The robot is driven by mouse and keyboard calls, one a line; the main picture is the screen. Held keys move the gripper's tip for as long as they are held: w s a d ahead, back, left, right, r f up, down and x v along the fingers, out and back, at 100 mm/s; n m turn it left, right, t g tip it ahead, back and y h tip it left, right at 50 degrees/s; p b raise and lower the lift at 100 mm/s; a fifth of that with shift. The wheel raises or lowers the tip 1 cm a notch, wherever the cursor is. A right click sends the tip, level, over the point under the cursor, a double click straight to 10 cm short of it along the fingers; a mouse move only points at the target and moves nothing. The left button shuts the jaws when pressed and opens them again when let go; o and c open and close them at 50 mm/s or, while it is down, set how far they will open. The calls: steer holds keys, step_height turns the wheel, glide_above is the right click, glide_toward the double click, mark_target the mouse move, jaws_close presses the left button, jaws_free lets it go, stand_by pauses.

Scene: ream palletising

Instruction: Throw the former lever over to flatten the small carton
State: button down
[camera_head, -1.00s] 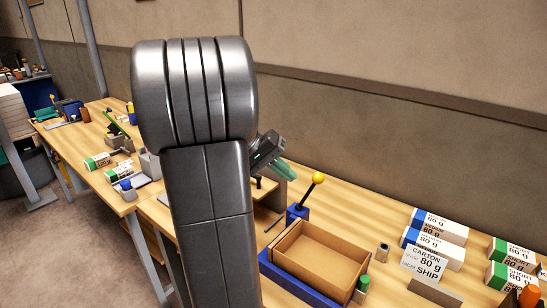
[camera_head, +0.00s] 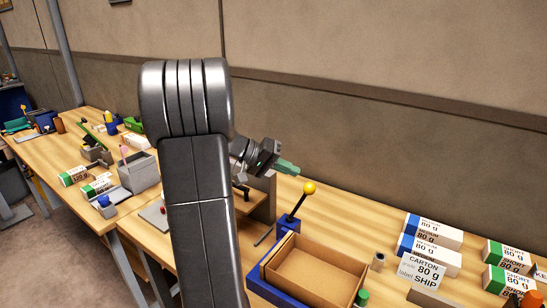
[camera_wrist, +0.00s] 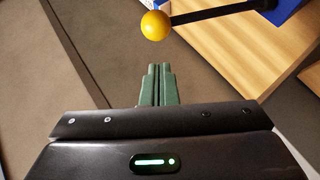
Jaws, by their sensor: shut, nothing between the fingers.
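The former lever (camera_head: 296,205) is a dark rod with a yellow ball knob (camera_head: 309,188), rising tilted from a blue block at the back left of the carton. The small carton (camera_head: 315,265) is an open brown box sitting in a blue former (camera_head: 272,290). My gripper (camera_head: 294,168) has green fingers and is above and left of the knob, apart from it. In the wrist view the fingers (camera_wrist: 157,82) are together and empty, and the yellow knob (camera_wrist: 155,26) lies just beyond their tips with the rod running right.
A "CARTON 80 g SHIP" sign (camera_head: 421,271) stands right of the carton, with paper reams (camera_head: 433,230) behind it. A small grey cylinder (camera_head: 378,261) and a green-capped item (camera_head: 362,297) are close to the carton. The wall (camera_head: 400,145) rises behind the bench.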

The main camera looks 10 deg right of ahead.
mark_target(307, 184)
steer(key=shift+s+d+f, duration=0.2)
steer(key=shift+s+f, duration=0.15)
steer(key=shift+s, duration=0.2)
steer(key=shift+s+d+f, duration=0.2)
steer(key=shift+s+f, duration=0.1)
steer(key=shift+s, duration=0.2)
steer(key=s+d+b, duration=0.1)
steer(key=b, duration=0.1)
steer(key=s+d+t+y+b, duration=0.1)
steer(key=b, duration=0.1)
steer(key=shift+s+f+m, duration=0.15)
steer(key=shift+f+m, duration=0.25)
steer(key=shift+r, duration=0.15)
